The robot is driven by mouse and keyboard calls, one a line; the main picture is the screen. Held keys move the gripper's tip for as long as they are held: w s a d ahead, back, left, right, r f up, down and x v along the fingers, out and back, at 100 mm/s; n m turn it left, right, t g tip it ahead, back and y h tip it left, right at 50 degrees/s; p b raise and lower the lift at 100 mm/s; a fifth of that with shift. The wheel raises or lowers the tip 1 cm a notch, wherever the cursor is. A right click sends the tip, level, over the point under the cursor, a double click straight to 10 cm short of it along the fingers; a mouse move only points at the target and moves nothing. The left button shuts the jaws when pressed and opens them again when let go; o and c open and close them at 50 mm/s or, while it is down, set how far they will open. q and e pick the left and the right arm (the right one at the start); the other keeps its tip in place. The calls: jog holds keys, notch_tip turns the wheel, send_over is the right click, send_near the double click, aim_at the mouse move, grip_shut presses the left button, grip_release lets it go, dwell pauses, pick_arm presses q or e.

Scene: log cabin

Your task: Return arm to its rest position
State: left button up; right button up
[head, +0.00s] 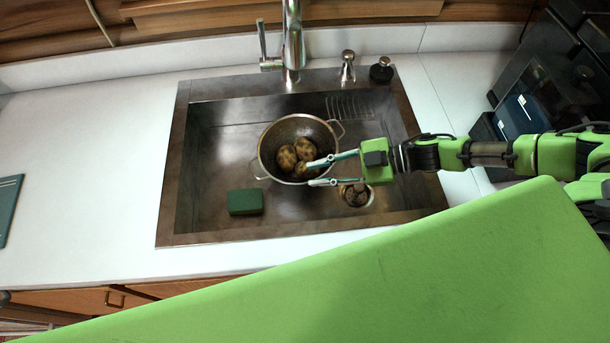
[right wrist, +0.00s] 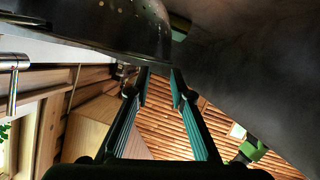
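My right arm reaches in from the right in the head view, over the sink. Its gripper (head: 311,173) is open, with its two fingertips apart at the right front rim of a metal colander (head: 272,143). In the right wrist view, the gripper (right wrist: 160,78) shows a gap between its fingers and nothing held there. Brown potatoes (head: 287,158) lie in the colander, and the upper finger partly covers them. I cannot tell whether the fingertips touch the colander or a potato. My left gripper is not in view.
The metal sink (head: 210,150) holds the colander and a green sponge (head: 245,202). A faucet (head: 293,45) and a soap pump (head: 347,68) stand behind it. A dark appliance (head: 560,70) is at the right. The white counter (head: 90,170) at the left is mostly clear.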

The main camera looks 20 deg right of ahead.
jog(key=shift+v, duration=0.85)
